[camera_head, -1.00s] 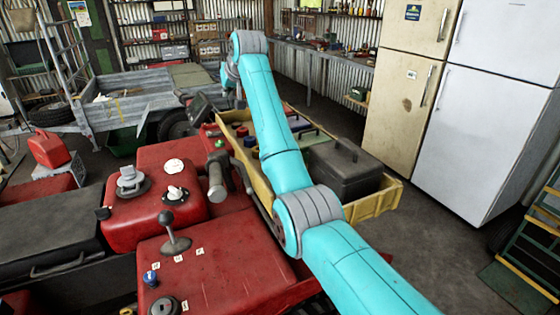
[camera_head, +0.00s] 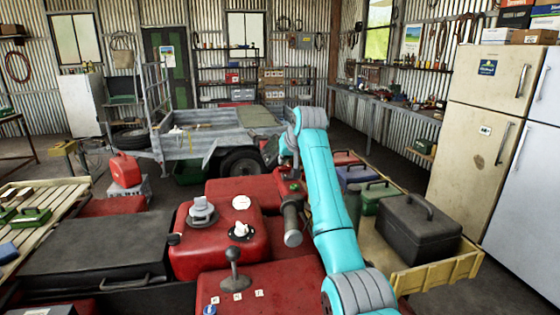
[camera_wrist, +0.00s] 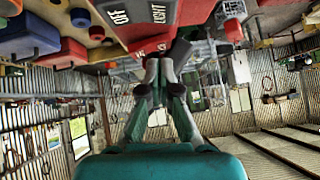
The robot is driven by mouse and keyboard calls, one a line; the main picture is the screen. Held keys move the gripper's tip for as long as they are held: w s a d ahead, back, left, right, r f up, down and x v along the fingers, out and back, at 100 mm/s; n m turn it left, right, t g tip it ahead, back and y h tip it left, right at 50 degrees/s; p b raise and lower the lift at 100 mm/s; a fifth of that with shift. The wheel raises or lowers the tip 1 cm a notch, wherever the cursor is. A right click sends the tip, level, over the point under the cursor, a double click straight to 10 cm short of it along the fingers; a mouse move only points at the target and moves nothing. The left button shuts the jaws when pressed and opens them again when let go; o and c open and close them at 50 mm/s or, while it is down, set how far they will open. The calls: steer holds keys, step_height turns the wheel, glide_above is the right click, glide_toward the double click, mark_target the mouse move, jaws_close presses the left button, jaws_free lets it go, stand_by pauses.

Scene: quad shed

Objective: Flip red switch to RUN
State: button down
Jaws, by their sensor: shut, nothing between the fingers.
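In the wrist view my gripper (camera_wrist: 161,68) is shut and empty, its fingertips close to a red control housing (camera_wrist: 130,30). White lettering on the housing reads OFF and LIGHT, with smaller labels near its edge. A dark part (camera_wrist: 180,55) is just beside the fingertips; I cannot tell if they touch. The red switch itself cannot be made out clearly. In the head view the handlebar grip (camera_head: 292,228) is left of my arm, with a green button (camera_head: 296,187) near its far end. My fingers are hidden there.
The red quad body with fuel cap (camera_head: 201,208) and gear lever (camera_head: 234,272) is below. A yellow tray (camera_head: 440,272) with a black toolbox (camera_head: 418,230) is right of my arm. A trailer (camera_head: 215,140) stands behind. Fridges (camera_head: 490,140) stand at the right.

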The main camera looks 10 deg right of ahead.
steer(key=shift+d+r, duration=0.1)
steer(key=shift+d, duration=0.2)
steer(key=shift+w, duration=0.1)
steer(key=shift+r, duration=0.25)
steer(key=r, duration=0.3)
steer(key=shift+a+r, duration=0.25)
steer(key=a+v, duration=0.2)
steer(key=v, duration=0.7)
steer(key=shift+s+r, duration=0.35)
steer(key=shift+d, duration=0.1)
